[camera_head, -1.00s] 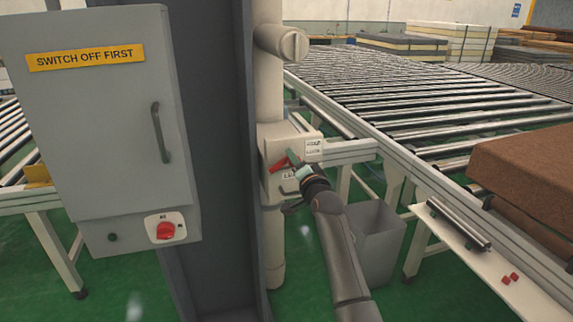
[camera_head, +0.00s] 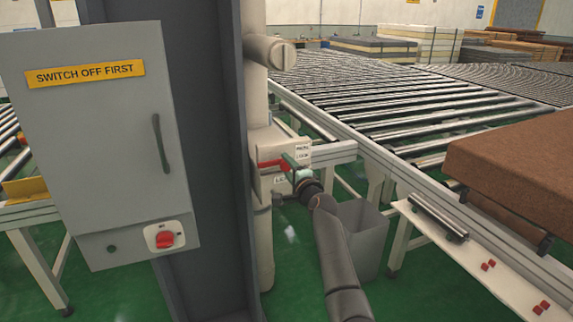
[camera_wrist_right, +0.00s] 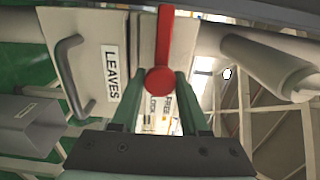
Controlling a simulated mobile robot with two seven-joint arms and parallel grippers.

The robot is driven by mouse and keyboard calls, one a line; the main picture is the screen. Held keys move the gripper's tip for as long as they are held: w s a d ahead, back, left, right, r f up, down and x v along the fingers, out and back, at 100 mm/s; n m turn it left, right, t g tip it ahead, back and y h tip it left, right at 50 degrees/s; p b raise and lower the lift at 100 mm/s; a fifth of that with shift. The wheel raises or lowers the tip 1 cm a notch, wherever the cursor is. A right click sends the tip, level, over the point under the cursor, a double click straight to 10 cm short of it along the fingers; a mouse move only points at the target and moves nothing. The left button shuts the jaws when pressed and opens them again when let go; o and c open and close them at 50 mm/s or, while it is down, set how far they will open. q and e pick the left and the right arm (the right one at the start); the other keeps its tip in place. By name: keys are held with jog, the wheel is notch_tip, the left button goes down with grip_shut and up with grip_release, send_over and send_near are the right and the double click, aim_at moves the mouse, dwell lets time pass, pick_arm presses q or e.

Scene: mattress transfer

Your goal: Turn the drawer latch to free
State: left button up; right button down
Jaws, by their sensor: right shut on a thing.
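The drawer latch is a red lever (camera_head: 271,163) on the front of a cream box (camera_head: 264,139) fixed to the pipe beside the dark column. The lever lies about level in the head view. My right gripper (camera_head: 291,163) is at the lever's right end, its greenish fingers shut on it. In the right wrist view the lever (camera_wrist_right: 165,40) runs upward from a round red end (camera_wrist_right: 160,80) between my fingertips (camera_wrist_right: 159,95). Labels reading FREE and LOCK show partly between the fingers. A drawer front (camera_wrist_right: 85,60) with a LEAVES label and a grey handle is beside it. My left gripper is not in view.
A grey cabinet (camera_head: 90,120) with a red switch (camera_head: 165,239) stands left of the column (camera_head: 208,150). A grey bin (camera_head: 362,235) is below and right of my gripper. A roller conveyor (camera_head: 420,110) and a brown mattress (camera_head: 520,160) are at right.

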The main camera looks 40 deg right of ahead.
jog(key=shift+r, duration=0.25)
jog(key=c, duration=0.8)
grip_release()
jog(key=o, duration=0.4)
jog(key=shift+f, duration=0.2)
jog(key=shift+c, duration=0.2)
jog(key=v, duration=1.2)
jog(key=shift+s, duration=0.2)
jog(key=shift+a, duration=0.1)
